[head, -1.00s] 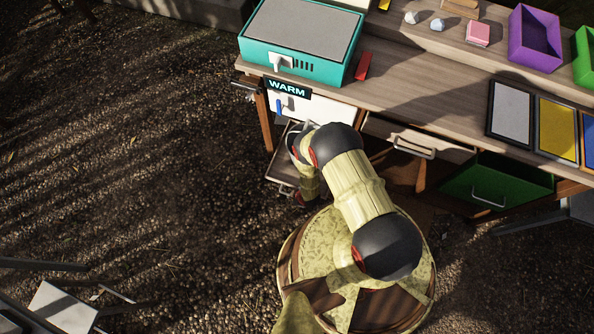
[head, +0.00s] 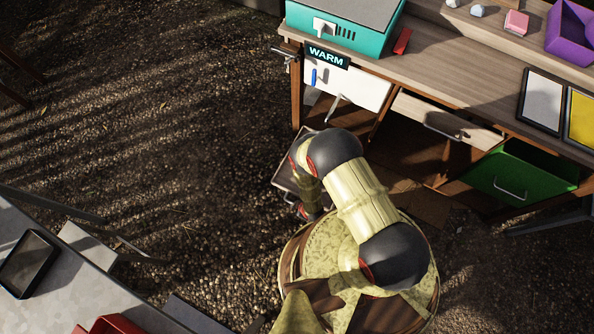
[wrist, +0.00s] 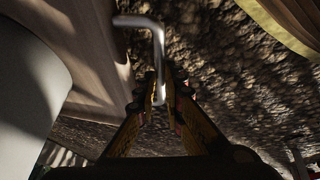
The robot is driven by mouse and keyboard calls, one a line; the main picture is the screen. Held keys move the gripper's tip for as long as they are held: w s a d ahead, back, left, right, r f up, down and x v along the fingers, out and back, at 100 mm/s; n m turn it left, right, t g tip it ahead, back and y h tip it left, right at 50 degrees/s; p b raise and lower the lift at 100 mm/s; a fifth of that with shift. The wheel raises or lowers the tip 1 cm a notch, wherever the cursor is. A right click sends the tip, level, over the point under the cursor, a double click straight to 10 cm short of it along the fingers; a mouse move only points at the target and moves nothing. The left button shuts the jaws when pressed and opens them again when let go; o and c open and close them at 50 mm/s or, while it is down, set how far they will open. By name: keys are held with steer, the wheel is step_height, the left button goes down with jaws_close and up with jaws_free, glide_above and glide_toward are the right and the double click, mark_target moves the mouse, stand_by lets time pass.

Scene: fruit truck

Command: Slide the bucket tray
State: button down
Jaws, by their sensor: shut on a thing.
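The bucket tray (head: 284,178) shows in the head view as a narrow strip at the front left of the workbench, drawn out from under it and mostly hidden by my arm. In the wrist view, its bent silver handle (wrist: 150,22) runs down between the fingers of my gripper (wrist: 159,95). My gripper is shut on this handle. A wooden surface beside the handle (wrist: 85,45) looks like part of the tray. A pale rounded thing (wrist: 28,85), perhaps the bucket, fills the left edge. My fingers are hidden behind my arm in the head view.
The workbench (head: 455,85) carries a teal box (head: 345,32) and a WARM sign (head: 328,56). A drawer with a handle (head: 440,120) and a green drawer (head: 520,175) face me. A grey surface (head: 75,285) stands at lower left.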

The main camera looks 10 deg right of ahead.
steer(key=shift+s+a, duration=0.15)
steer(key=shift+s, duration=0.1)
steer(key=c, duration=1.9)
jaws_free()
steer(key=shift+v, duration=3.75)
steer(key=shift+w, duration=0.1)
